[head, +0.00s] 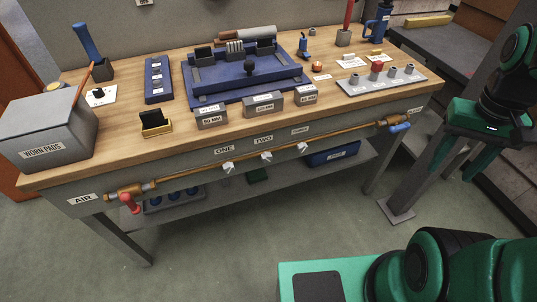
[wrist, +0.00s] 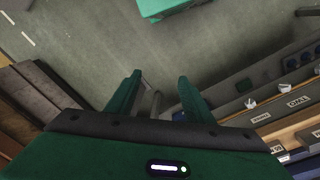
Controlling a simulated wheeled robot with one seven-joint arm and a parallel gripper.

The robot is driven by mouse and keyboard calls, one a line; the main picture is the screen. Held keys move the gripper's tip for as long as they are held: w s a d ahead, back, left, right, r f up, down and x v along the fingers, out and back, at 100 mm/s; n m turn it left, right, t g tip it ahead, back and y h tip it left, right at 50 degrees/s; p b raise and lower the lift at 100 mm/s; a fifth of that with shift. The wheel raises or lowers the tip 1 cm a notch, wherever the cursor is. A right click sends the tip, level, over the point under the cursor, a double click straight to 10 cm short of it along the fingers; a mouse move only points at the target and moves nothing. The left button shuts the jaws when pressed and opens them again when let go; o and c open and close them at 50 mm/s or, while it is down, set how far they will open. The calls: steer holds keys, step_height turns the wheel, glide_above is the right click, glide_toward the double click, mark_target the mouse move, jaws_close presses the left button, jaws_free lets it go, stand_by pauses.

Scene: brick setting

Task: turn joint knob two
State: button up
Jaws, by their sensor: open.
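Three small white knobs sit along a copper pipe on the bench's front, under labels. The middle knob (head: 266,157) is below the label TWO (head: 263,139). The left knob (head: 228,168) is below ONE (head: 224,150), and the right knob (head: 303,147) is below a third label. In the wrist view, the middle knob appears to be the one (wrist: 291,90) at the right.
The pipe (head: 200,177) has a red valve handle (head: 130,203) at left and a blue one (head: 398,127) at right. The bench leg (head: 380,180) stands at right. Floor before the bench is clear.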

steer(key=w+a+f+n+t+h, duration=0.1)
steer(key=w+a+f+n, duration=0.3)
steer(key=w, duration=0.7)
steer(key=n+t+y, duration=0.3)
steer(key=n+y, duration=0.1)
steer(key=y, duration=0.1)
glide_toward(269, 155)
steer(key=shift+x, duration=5)
steer(key=shift+a, duration=0.1)
steer(key=c, duration=1)
steer(key=shift+s+a, duration=0.1)
steer(key=shift+a, duration=0.05)
steer(key=shift+c, duration=0.2)
